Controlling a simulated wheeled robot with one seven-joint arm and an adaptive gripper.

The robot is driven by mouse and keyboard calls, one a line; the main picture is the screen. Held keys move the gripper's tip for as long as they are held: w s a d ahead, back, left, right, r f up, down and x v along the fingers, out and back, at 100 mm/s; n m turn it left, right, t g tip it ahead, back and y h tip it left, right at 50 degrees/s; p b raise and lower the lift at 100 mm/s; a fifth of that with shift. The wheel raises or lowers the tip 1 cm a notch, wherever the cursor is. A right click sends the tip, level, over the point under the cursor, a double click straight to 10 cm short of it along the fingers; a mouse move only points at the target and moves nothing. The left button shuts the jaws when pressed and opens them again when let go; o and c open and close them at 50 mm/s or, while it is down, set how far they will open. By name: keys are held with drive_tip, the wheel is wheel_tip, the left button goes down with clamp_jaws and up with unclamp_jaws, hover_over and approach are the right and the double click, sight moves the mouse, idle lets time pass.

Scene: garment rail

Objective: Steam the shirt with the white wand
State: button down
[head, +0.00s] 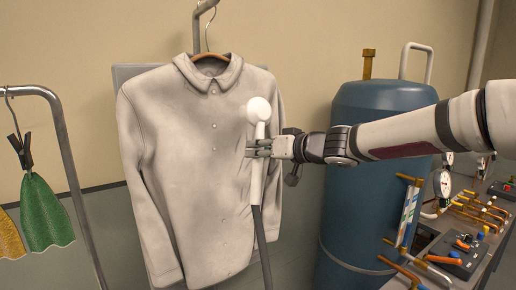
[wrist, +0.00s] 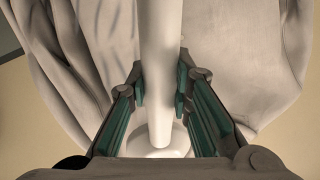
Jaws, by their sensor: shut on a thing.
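The grey-white button-up shirt (head: 185,165) hangs from a wooden hanger (head: 210,56) on a wall hook, in front of a grey board. The white wand (head: 258,178) is upright against the shirt's right side in the head view, its round head at the top and a dark hose running down from its lower end. My gripper (head: 255,149) is shut on the wand's handle. In the wrist view the wand (wrist: 160,70) passes between my gripper's green-padded fingers (wrist: 160,88), with shirt cloth (wrist: 235,50) behind it. Whether the wand's head touches the cloth cannot be told.
A bench with gauges (head: 443,184) and copper fittings is at the far right. A metal rail (head: 68,160) with green cloth (head: 45,215) stands at the left.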

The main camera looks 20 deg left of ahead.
wheel_tip(320, 180, down, 36)
drive_tip(key=b, duration=0.9)
drive_tip(key=shift+w+d+f+b, duration=0.25)
drive_tip(key=shift+w+d+b, duration=0.05)
drive_tip(key=shift+b, duration=0.05)
idle(3.0)
idle(0.5)
drive_tip(key=s+d+p, duration=0.4)
drive_tip(key=s+d, duration=0.2)
drive_tip(key=d, duration=0.1)
drive_tip(key=shift+s+d, duration=0.2)
drive_tip(key=shift+d, duration=0.15)
idle(0.5)
